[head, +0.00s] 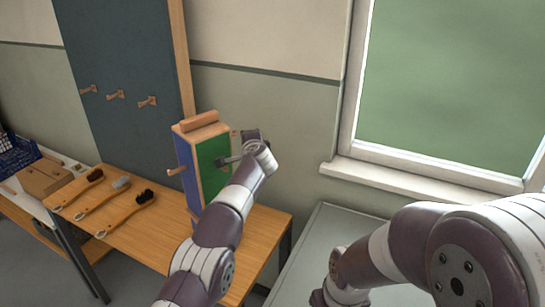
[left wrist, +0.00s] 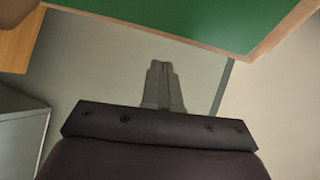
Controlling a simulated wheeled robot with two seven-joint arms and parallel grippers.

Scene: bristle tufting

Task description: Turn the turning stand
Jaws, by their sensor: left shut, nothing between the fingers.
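The turning stand (head: 186,152) is an upright wooden-framed box on the bench, with a blue face to the left, a green face to the right, a wooden bar on top and a peg on its blue side. My left gripper (head: 221,161) is shut and empty at the green face; the head view does not settle whether it touches. In the left wrist view the shut fingers (left wrist: 161,66) point toward the wood-edged green panel (left wrist: 190,18), with a gap showing between them in the picture. My right arm comes in at the right; its gripper is out of view.
Several wooden brushes (head: 119,212) lie on the wooden bench (head: 160,235) left of the stand. A dark board (head: 120,50) with pegs stands behind. A blue crate (head: 15,157) and wooden block (head: 44,177) are far left. A grey surface (head: 325,240) is to the right.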

